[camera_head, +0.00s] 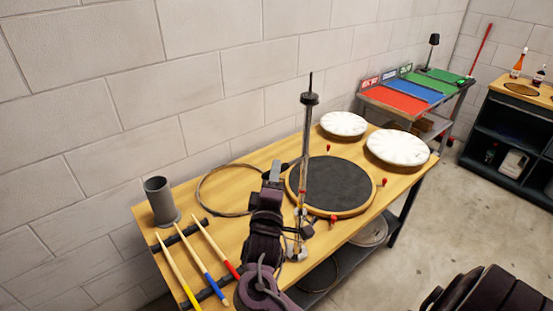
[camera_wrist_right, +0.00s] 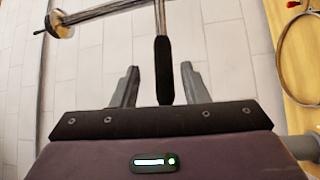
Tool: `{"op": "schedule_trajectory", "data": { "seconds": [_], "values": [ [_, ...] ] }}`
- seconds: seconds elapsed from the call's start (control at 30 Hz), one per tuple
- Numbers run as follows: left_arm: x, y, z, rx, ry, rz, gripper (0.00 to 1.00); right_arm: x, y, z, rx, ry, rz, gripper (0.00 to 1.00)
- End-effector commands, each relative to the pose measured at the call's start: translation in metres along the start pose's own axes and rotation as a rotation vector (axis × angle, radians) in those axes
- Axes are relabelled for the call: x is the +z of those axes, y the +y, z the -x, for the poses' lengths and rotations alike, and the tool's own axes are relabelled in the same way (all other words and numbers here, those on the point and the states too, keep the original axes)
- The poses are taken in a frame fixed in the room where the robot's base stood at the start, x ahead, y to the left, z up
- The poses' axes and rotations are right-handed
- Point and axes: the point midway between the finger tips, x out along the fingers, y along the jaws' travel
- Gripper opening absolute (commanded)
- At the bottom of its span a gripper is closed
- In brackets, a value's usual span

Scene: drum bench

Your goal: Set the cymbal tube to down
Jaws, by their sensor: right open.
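The cymbal stand's metal tube (camera_head: 304,150) rises upright from the bench, with a dark disc and thin tip at its top. In the right wrist view, the tube (camera_wrist_right: 105,10) crosses the top left, ending in a dark disc. A thin rod with a black grip (camera_wrist_right: 163,70) hangs off it, its grip end between my fingers. My right gripper (camera_head: 272,172) is beside the tube in the head view. In the right wrist view, my right gripper (camera_wrist_right: 160,86) is open, with a gap on each side of the black grip. My left gripper is not seen.
A dark round pad (camera_head: 330,185) and two white drum heads (camera_head: 344,124) (camera_head: 398,148) lie on the wooden bench. A wire hoop (camera_head: 200,196), grey cup (camera_head: 160,201) and coloured sticks (camera_head: 205,262) are at left. The block wall stands close behind.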

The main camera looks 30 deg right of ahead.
Motion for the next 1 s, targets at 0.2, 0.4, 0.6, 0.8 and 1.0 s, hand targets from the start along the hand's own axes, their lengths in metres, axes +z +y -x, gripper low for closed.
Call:
{"op": "schedule_trajectory", "data": {
  "seconds": [0.2,0.4,0.6,0.8,1.0],
  "values": [
    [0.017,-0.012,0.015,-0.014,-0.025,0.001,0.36,0.0,0.002,-0.03,0.001,0.0,0.002,0.41],
    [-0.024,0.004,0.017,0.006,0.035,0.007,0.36,0.0,0.0,-0.037,-0.001,-0.001,-0.001,0.41],
    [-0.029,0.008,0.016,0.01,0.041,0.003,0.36,0.0,-0.001,-0.037,-0.001,0.0,-0.001,0.38],
    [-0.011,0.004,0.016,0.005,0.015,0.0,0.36,0.0,0.0,-0.037,-0.001,0.0,-0.001,0.12],
    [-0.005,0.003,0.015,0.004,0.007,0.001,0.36,0.0,-0.001,-0.037,-0.002,0.0,-0.001,0.0]
  ]
}}
